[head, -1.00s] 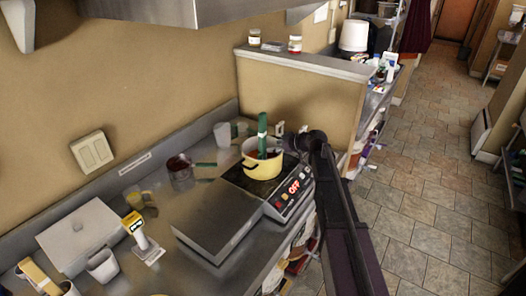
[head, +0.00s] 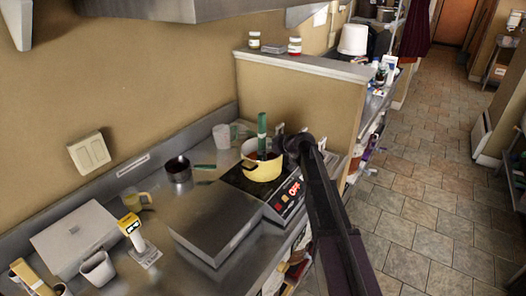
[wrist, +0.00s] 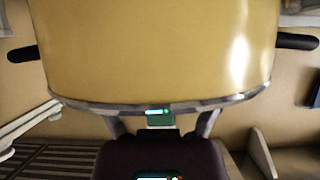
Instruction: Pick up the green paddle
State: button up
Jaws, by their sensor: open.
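The green paddle (head: 262,130) stands upright in the yellow pot (head: 262,172), with its upper part above the rim. My gripper (head: 282,142) is just right of the paddle at about rim height, at the end of my dark arm. In the wrist view the yellow pot (wrist: 155,55) fills the upper middle, with a dark handle at each side. My open gripper (wrist: 164,114) has one finger on each side of a short green piece of the paddle (wrist: 160,120). The fingertips are partly hidden, and I cannot tell whether they touch the paddle.
The pot stands on a black cooktop (head: 284,200) with a lit red display. A grey metal box (head: 218,222) is left of it. A dark saucepan (head: 178,170) and mugs stand farther left. A low tan partition (head: 295,100) rises behind the pot.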

jog(key=shift+x, duration=1)
jog(key=shift+s+r, duration=0.1)
jog(key=shift+s, duration=0.05)
grip_shut()
